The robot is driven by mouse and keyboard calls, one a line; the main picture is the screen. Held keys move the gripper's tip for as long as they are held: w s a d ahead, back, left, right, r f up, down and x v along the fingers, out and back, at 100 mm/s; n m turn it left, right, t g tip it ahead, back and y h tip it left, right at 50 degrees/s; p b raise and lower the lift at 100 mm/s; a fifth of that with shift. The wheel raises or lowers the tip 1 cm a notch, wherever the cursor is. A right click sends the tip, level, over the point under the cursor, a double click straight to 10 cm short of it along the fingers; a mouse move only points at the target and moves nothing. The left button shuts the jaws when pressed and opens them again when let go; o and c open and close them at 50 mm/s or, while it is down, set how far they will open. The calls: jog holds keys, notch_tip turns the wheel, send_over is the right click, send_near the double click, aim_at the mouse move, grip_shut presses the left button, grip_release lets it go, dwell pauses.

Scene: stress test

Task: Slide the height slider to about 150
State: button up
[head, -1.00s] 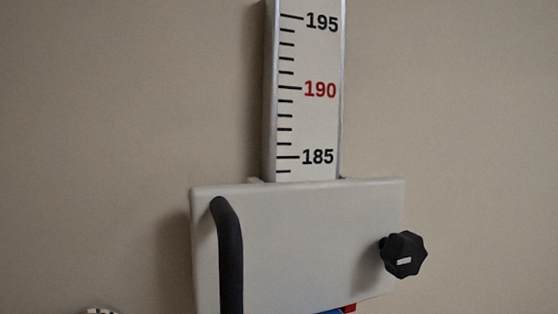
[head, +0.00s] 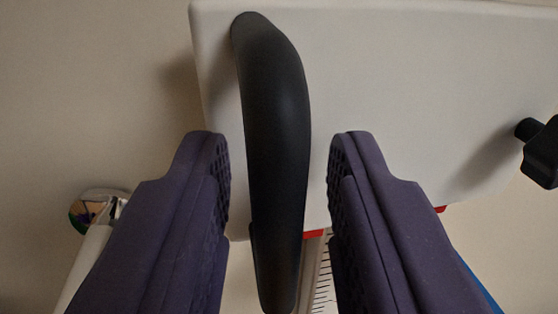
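The height slider is a pale grey block (head: 400,70) that fills the upper right of the head view. A black bar handle (head: 275,120) stands out from its left part and runs down the picture. A black knob (head: 541,155) sits at its right side, cut by the frame edge. My gripper (head: 280,165) has two dark purple fingers, one on each side of the handle. They are open, with a visible gap on both sides. Part of the ruled scale (head: 323,280) shows below the block; no numbers can be read there.
A beige wall (head: 80,80) lies behind. A round fitting with a white tube (head: 95,215) is at the left, partly behind the left finger. Red parts (head: 315,234) show just under the block, and a blue strip (head: 478,285) is at the lower right.

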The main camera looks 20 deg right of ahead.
jog(key=shift+c, duration=0.5)
grip_shut()
jog(key=shift+f, duration=0.1)
notch_tip(320, 180, down, 22)
jog(key=b, duration=1.8)
jog(key=shift+b, duration=0.4)
jog(key=shift+r, duration=0.2)
jog(key=shift+o, duration=0.5)
grip_release()
jog(key=shift+s+a, duration=0.1)
